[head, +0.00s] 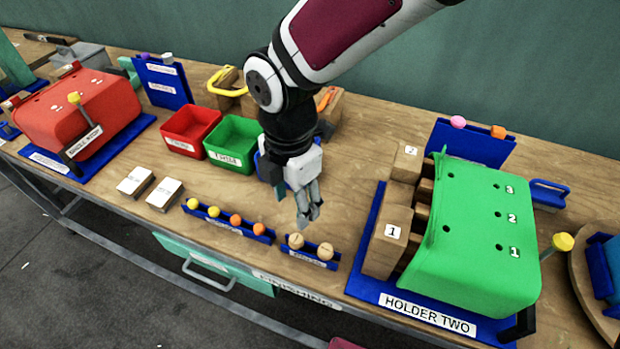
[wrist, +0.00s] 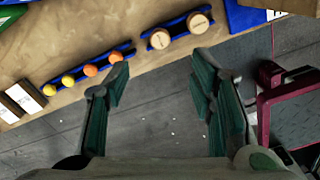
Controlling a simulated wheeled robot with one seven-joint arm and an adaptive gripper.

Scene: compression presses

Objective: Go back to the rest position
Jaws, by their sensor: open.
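My gripper (head: 309,207) hangs above the wooden bench (head: 345,155) in the head view, over the area just behind the small blue racks. In the wrist view my gripper (wrist: 160,85) has its two fingers spread apart with nothing between them; grey floor shows in the gap. A blue rack (head: 228,222) holds several yellow and orange pegs, and they show at the upper left of the wrist view. Another blue rack (head: 312,258) holds two wooden plugs. My arm blocks part of the bench behind the gripper.
A green press (head: 475,235) labelled HOLDER TWO stands on the right. A red press (head: 80,115) is at the far left. Red (head: 190,131) and green (head: 232,143) bins sit left of my arm. A yellow-handled tool (head: 228,82) lies behind them.

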